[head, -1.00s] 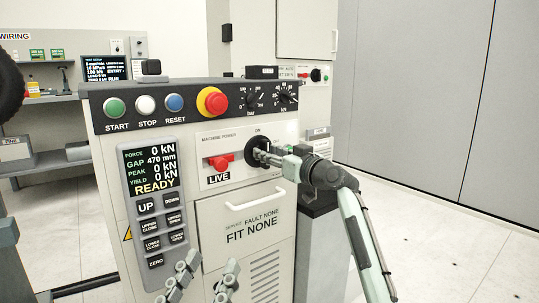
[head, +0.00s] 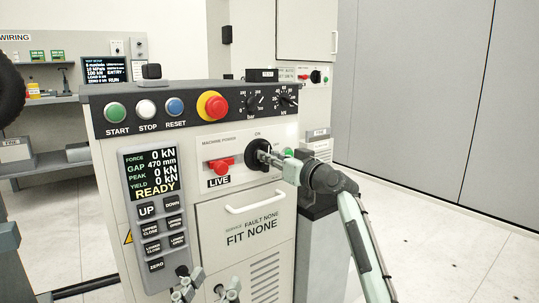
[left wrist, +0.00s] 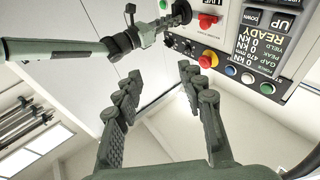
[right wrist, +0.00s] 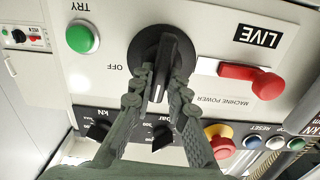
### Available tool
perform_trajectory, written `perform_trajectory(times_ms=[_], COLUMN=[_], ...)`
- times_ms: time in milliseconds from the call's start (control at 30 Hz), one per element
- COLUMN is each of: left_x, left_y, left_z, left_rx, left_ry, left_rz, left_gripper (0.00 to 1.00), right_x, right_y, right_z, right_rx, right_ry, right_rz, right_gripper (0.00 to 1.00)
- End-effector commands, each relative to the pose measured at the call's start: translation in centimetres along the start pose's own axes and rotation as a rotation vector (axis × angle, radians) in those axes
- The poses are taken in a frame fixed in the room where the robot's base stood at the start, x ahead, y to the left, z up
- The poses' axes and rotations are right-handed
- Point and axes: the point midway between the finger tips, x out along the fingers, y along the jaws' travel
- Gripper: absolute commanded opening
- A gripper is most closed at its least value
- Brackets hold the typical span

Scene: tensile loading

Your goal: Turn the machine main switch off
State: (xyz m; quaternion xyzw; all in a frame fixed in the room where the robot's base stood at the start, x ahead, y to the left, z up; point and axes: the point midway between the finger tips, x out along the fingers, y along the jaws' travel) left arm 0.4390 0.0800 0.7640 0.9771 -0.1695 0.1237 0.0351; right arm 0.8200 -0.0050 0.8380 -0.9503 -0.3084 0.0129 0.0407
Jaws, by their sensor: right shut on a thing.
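The main switch is a round black rotary knob (head: 254,148) under MACHINE POWER on the cabinet front. My right gripper (head: 270,158) reaches it from the right. In the right wrist view, its fingers (right wrist: 160,84) are shut on the knob's raised handle (right wrist: 157,96), one on each side. That inverted view shows the OFF label beside the dial; the handle's white mark points away from it, along the ON side. My left gripper (head: 206,290) is low before the cabinet, empty, with its fingers (left wrist: 162,85) apart in the left wrist view.
A red lever (head: 222,164) above LIVE sits left of the knob. The red emergency button (head: 212,104) and START, STOP and RESET buttons line the top. The display (head: 152,170) reads READY. A green TRY button (right wrist: 82,38) is close to my right fingers.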

Motion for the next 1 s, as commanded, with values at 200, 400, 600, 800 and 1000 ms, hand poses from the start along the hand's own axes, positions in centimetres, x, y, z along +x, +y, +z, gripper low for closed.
perform_trajectory(times_ms=[200, 400, 600, 800, 1000], left_x=[-1.5, -6.5, -13.9, -20.8, -24.2], left_y=[-3.3, -7.4, -11.1, -13.4, -14.4], left_z=[6.6, 12.8, 16.2, 16.8, 17.6], left_rx=[0.060, 0.102, 0.118, 0.111, 0.094], left_ry=[-0.359, -0.750, -1.113, -1.399, -1.545], left_rz=[-0.059, -0.145, -0.243, -0.332, -0.372], left_gripper=[0.40, 0.40, 0.40, 0.40, 0.40], right_x=[0.0, 0.0, 0.0, 0.0, 0.0], right_y=[0.1, 0.2, 0.4, 0.5, 0.5], right_z=[-0.2, -0.2, 0.0, 0.1, 0.2], right_rx=[0.159, 0.341, 0.523, 0.675, 0.810], right_ry=[-0.004, -0.005, -0.005, -0.004, -0.004], right_rz=[0.000, 0.000, 0.000, 0.000, 0.000], right_gripper=[0.00, 0.00, 0.00, 0.00, 0.00])
